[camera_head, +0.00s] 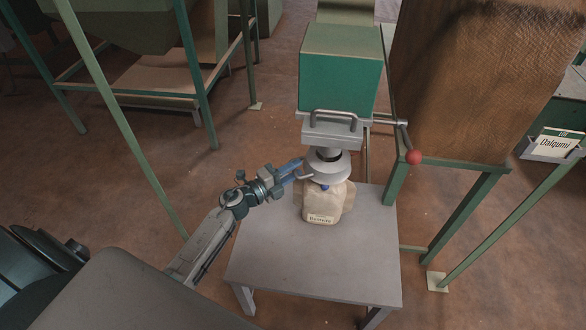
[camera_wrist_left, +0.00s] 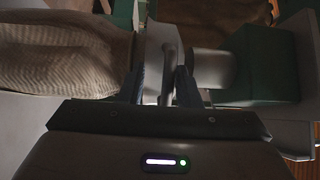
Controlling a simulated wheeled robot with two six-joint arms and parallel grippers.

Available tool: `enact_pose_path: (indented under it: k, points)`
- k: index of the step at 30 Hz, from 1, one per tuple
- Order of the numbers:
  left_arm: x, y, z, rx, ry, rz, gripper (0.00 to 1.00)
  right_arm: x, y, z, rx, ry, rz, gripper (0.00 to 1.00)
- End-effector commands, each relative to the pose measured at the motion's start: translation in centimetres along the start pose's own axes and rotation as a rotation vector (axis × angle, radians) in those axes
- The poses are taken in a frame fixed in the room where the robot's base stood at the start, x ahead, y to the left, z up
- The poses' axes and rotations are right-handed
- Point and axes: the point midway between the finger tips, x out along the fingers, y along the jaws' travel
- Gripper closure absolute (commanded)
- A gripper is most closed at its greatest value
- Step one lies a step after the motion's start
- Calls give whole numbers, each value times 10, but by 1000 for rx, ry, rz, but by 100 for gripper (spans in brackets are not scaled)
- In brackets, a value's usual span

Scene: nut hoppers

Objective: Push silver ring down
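The silver ring (camera_head: 328,168) is a pale metal collar around the spout under the green hopper, just above the mouth of a cream bag (camera_head: 322,204). My left gripper (camera_head: 301,167) is at the left side of the ring, beside its small handle. In the left wrist view, the fingers (camera_wrist_left: 160,86) stand apart with a dark handle bar (camera_wrist_left: 169,75) and part of the pale ring (camera_wrist_left: 153,62) between them. The bar is close to the right finger; I cannot tell whether they touch. My right gripper is not in view.
The bag stands on a grey table (camera_head: 310,268) with free room in front. The green hopper (camera_head: 340,80) has a grey handle (camera_head: 332,128) on its front. A red ball knob (camera_head: 414,158) on a lever sticks out at right, near a green frame (camera_head: 470,215).

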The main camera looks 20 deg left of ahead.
Motion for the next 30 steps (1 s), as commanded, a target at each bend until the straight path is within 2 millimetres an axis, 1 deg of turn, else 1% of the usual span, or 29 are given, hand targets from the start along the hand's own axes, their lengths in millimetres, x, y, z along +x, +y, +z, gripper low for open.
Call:
enact_pose_path:
  k: [7, 11, 13, 15, 19, 24, 27, 30]
  points:
    - [1, -2, 0, 2, 0, -4, 70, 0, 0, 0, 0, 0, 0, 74]
    - [-6, -2, 1, 4, 0, -3, 70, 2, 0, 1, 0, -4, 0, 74]
    - [-16, 0, 1, 3, 0, -2, 70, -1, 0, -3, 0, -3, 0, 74]
    - [-29, 0, 1, 4, 1, 0, 70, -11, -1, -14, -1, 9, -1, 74]
    - [-58, 2, 0, 3, 2, 1, 70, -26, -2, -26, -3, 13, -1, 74]
    - [-85, 2, 0, 3, 3, 1, 70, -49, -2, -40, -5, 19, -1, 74]
    - [-96, 1, 1, 3, 1, -1, 70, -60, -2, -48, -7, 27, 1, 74]
    - [-103, 0, 0, 2, 1, -2, 70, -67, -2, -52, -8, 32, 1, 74]
